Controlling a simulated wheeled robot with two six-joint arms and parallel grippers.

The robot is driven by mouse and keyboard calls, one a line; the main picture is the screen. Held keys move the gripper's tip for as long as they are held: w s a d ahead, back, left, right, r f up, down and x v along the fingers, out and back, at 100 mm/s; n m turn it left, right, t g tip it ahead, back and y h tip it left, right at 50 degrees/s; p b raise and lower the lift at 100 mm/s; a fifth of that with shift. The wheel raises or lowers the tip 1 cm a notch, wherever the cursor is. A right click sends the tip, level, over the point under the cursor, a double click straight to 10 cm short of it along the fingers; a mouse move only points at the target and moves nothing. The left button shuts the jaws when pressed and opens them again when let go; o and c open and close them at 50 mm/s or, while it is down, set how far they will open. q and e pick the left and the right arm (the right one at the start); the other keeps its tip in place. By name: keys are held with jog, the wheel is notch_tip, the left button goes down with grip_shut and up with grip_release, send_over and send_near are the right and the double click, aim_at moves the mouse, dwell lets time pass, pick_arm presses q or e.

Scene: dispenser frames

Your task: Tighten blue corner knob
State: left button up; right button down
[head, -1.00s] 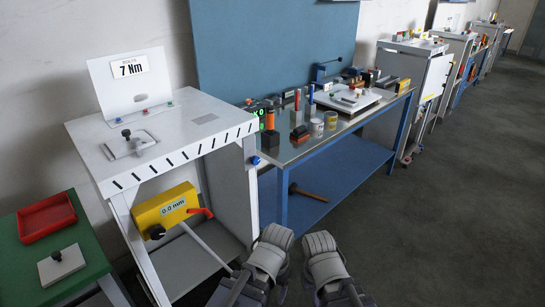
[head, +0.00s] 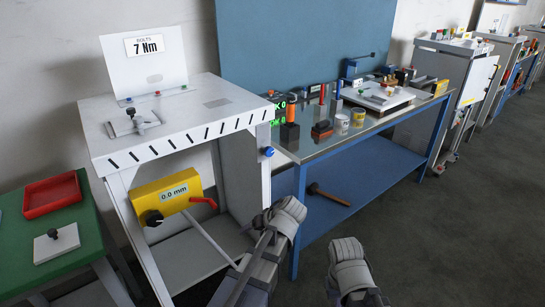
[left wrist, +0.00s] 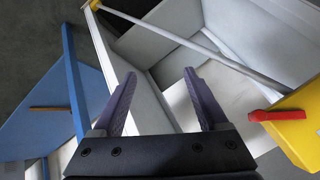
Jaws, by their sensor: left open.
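The blue corner knob (head: 268,152) sits on the front right corner post of the white dispenser frame (head: 170,140), just below the top. My left gripper (head: 284,214) is below and slightly right of the knob, apart from it in the picture. In the left wrist view my left gripper (left wrist: 158,78) is open, with nothing between its two fingers. The knob does not show in that view. My right gripper (head: 349,262) is lower right, away from the frame; its jaws cannot be made out.
A yellow box (head: 167,196) with a black knob and red lever (head: 204,202) is mounted under the frame's top. A blue workbench (head: 345,175) crowded with tools stands close on the right. A green table (head: 25,240) is at left. Open floor (head: 450,230) lies to the right.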

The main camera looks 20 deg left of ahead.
pick_arm(q)
jog(key=w+r+n+t+y, duration=0.3)
jog(key=w+r+y, duration=0.1)
jog(key=w+r, duration=0.45)
jog(key=n+t+y, duration=0.2)
jog(key=t+y, duration=0.1)
jog(key=t, duration=0.2)
send_near(271, 152)
jog(key=x, duration=0.2)
jog(key=shift+x, duration=3.7)
jog(key=shift+c, duration=0.3)
grip_shut()
